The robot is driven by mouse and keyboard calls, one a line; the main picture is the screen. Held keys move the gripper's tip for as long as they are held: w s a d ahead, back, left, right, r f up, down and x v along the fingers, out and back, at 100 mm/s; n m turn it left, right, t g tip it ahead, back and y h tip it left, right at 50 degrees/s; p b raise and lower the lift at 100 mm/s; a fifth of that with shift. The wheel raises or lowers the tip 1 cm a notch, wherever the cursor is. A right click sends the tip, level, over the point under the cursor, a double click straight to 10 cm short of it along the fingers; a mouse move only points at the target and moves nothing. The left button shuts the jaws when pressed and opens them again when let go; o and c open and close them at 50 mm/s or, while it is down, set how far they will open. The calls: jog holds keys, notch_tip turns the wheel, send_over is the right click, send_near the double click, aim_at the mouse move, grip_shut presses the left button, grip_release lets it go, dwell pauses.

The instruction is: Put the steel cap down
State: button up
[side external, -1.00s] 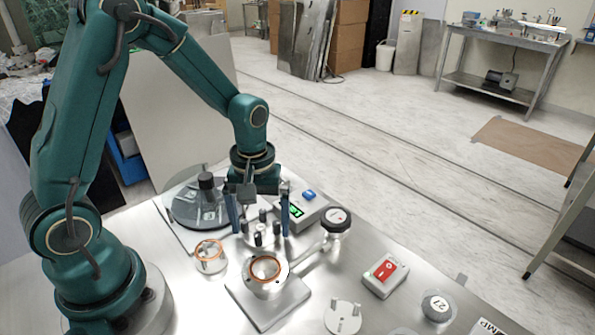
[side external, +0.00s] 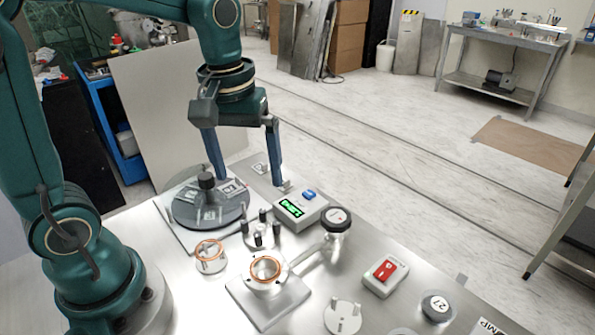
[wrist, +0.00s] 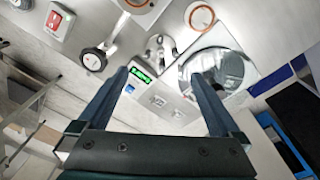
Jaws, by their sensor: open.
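My gripper (side external: 250,185) is open and empty, raised above the far side of the steel table. In the wrist view my gripper's two fingers (wrist: 160,75) stand wide apart with nothing between them. A small round steel piece (side external: 260,236), which looks like the steel cap, sits low among several dark-topped posts on the table. It also shows in the wrist view (wrist: 160,50), beyond the fingertips. My gripper is above and apart from it. Its exact seating among the posts is too small to tell.
A round plate with a black knob (side external: 207,182) is left of the posts. A copper-ringed steel port (side external: 265,270) and a loose copper ring holder (side external: 209,257) are nearer. A green-display box (side external: 298,208), gauge (side external: 336,220) and red switch (side external: 385,275) stand rightward.

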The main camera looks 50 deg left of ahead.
jog(key=s+d+r+m+t, duration=0.1)
jog(key=s+d+m+t, duration=0.1)
jog(key=s+m+t, duration=0.2)
jog(key=shift+s+d+m+t, duration=0.35)
jog(key=shift+s+m, duration=1.25)
jog(key=shift+s, duration=0.3)
